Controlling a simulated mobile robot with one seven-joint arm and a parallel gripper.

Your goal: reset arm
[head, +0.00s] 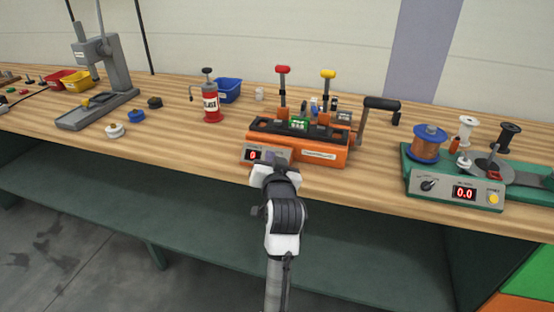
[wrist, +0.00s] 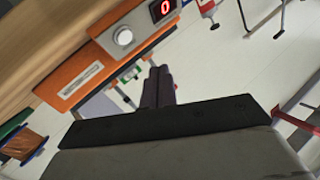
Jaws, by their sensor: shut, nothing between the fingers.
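My arm reaches up from the bottom middle of the head view, with the wrist in front of the bench's front edge. My gripper (wrist: 160,72) shows in the wrist view with its two dark fingers together and nothing between them. In the head view the fingers are largely hidden by the wrist. The gripper is close in front of the orange machine (head: 322,153), near its red display (head: 252,155). The orange machine also shows tilted in the wrist view (wrist: 75,78). I cannot tell whether the gripper touches it.
A wooden bench (head: 195,160) runs across. A red bottle (head: 212,108) and blue bin (head: 228,90) stand behind left, a grey press (head: 118,68) further left. A green-based winder (head: 425,180) with a copper spool (head: 427,147) stands right. Floor space is open at lower left.

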